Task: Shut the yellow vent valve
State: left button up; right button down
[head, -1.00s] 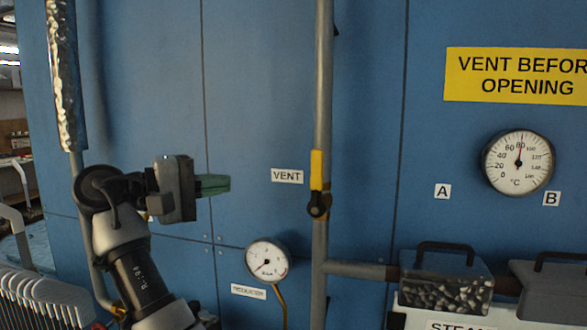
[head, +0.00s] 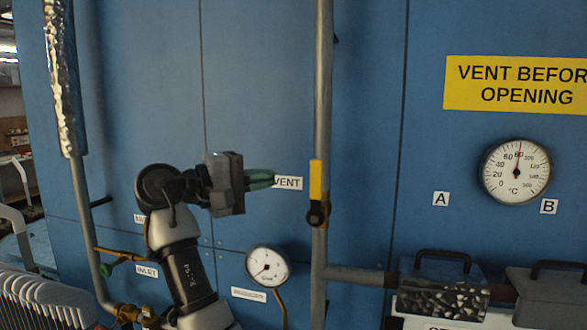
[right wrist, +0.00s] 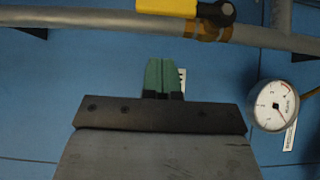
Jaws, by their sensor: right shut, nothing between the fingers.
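The yellow vent valve handle (head: 316,180) stands upright, in line with the grey vertical pipe (head: 321,110), above its dark pivot (head: 317,213). In the right wrist view the yellow handle (right wrist: 166,7) lies along the pipe at the top edge. My right gripper (head: 270,179) is shut and empty, its green fingers pointing right at the pipe, left of the handle with a gap between. The fingers (right wrist: 163,77) are together in the right wrist view, short of the pipe. They partly cover the VENT label (head: 288,183). My left gripper is not in view.
A pressure gauge (head: 267,267) is on the blue panel below my right gripper. Dark-handled boxes (head: 440,285) stand at lower right. The panel around the yellow handle is clear.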

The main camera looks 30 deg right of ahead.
aim_at(316, 193)
jog(key=s+d+p, duration=0.1)
jog(key=d, duration=0.1)
jog(key=s+d+p, duration=0.1)
jog(key=s+d, duration=0.1)
jog(key=shift+s+d, duration=0.1)
jog(key=shift+d, duration=0.15)
